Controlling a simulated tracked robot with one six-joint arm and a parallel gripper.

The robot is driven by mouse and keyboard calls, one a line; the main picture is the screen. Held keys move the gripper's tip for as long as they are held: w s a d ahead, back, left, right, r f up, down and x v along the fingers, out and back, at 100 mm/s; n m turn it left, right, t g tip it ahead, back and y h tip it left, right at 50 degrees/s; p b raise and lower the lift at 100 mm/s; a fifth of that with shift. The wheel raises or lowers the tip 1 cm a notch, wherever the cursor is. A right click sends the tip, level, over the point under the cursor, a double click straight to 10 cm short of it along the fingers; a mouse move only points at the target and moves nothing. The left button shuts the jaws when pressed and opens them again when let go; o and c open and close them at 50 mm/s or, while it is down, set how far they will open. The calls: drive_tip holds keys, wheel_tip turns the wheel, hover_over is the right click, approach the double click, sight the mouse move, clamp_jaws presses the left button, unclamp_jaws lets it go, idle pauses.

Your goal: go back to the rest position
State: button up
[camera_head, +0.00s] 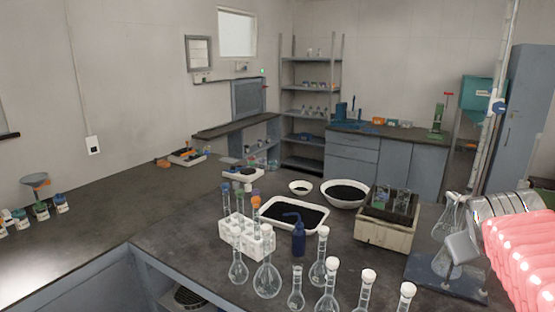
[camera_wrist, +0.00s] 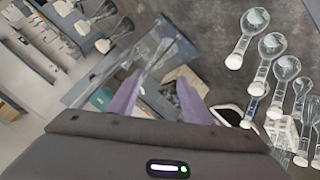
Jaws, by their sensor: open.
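My gripper (camera_wrist: 160,98) shows in the wrist view with two purple fingers spread apart. It is open, with nothing held between the fingers. Beyond the fingers are the dark bench top and a box-like container, seen at a tilt. Glass flasks (camera_wrist: 270,46) with white stoppers lie to the right of the fingers in this view, apart from them. I cannot make out the gripper's fingers in the head view.
In the head view, several stoppered flasks (camera_head: 267,277) stand at the bench front. Behind them are a white tube rack (camera_head: 246,236), a blue wash bottle (camera_head: 298,238), a tray of dark material (camera_head: 270,207) and a beige box (camera_head: 385,232). The left bench (camera_head: 110,207) is largely clear.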

drive_tip(key=s+a+f+y, duration=0.2)
drive_tip(key=s+a+f, duration=0.1)
drive_tip(key=a, duration=0.6)
drive_tip(key=s+a+f+g+y, duration=0.1)
drive_tip(key=s+a+f, duration=0.3)
drive_tip(key=a, duration=0.5)
drive_tip(key=s+a+f+y, duration=0.3)
drive_tip(key=s+a+f, duration=0.1)
drive_tip(key=a, duration=0.5)
drive_tip(key=shift+s+a+f+n+g+y, duration=0.2)
drive_tip(key=shift+f+n+g+y, duration=0.15)
drive_tip(key=shift+f, duration=0.25)
